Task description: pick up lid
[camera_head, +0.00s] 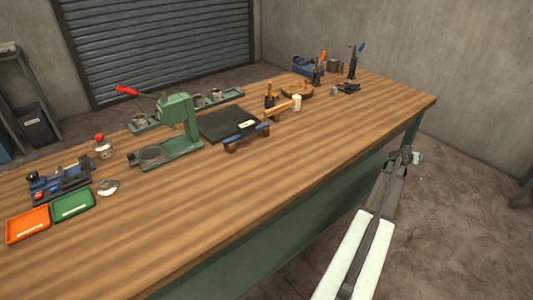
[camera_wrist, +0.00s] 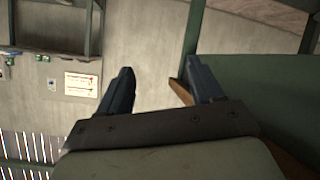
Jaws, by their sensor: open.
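A small shiny silver round piece (camera_head: 108,187) lies on the wooden workbench (camera_head: 250,190) at the left, beside the green tray; it may be the lid, but it is too small to tell. My gripper (camera_head: 412,156) is off the bench's right front edge, far from that piece. In the wrist view my gripper (camera_wrist: 162,84) has its two dark fingers spread apart with nothing between them. The wrist view shows no lid.
A green press (camera_head: 178,125) with a red lever stands near the silver piece. A jar with a red top (camera_head: 103,147), a blue vise (camera_head: 60,180), a green tray (camera_head: 73,205) and an orange tray (camera_head: 27,224) are close by. The bench's front middle is clear.

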